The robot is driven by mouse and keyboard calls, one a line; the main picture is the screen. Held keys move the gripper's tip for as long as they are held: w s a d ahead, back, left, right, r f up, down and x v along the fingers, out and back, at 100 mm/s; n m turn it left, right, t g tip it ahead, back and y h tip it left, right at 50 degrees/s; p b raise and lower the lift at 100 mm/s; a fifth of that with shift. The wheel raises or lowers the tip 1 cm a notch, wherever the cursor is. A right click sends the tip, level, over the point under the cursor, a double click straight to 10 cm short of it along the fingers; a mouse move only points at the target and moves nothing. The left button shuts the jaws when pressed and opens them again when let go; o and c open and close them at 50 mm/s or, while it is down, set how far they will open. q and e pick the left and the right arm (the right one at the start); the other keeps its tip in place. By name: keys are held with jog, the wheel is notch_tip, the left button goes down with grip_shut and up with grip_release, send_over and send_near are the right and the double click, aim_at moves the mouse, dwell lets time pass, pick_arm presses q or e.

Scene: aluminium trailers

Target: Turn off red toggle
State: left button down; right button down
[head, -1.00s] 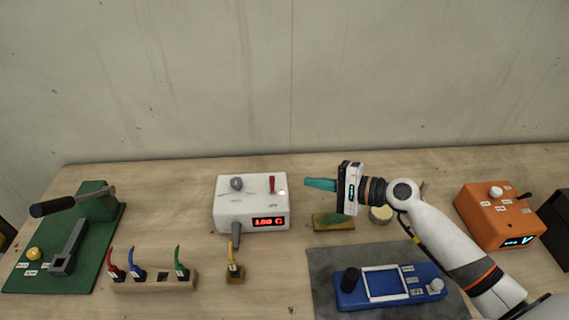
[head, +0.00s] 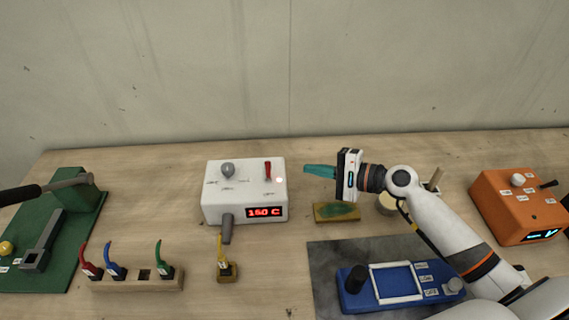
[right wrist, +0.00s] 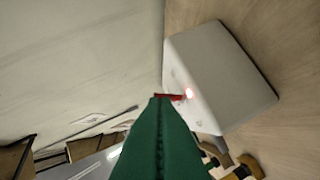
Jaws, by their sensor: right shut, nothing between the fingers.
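The red toggle (head: 267,170) stands upright on top of a white box (head: 222,210), near its right side. A small glowing light (head: 281,181) is beside it, and the display (head: 265,212) is lit red. My right gripper (head: 306,169) is right of the box in the head view, its teal fingers shut and empty, pointing left towards the toggle with a visible gap. In the right wrist view, the shut green fingers (right wrist: 158,98) overlap part of the red toggle (right wrist: 176,97) and white box (right wrist: 215,70); contact cannot be told there. My left gripper is not in view.
A grey knob (head: 227,170) is left of the toggle. A soldering sponge tray (head: 322,213) lies below my gripper. A wooden rack (head: 125,283) holds coloured-handled items. A blue device (head: 352,300) and orange box (head: 505,215) are to the right.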

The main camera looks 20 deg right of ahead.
aim_at(279, 173)
jog(key=p+x, duration=0.3)
jog(key=x, duration=0.6)
jog(key=shift+w+a+f, duration=0.15)
jog(key=shift+w+a, duration=0.15)
jog(key=shift+w, duration=0.1)
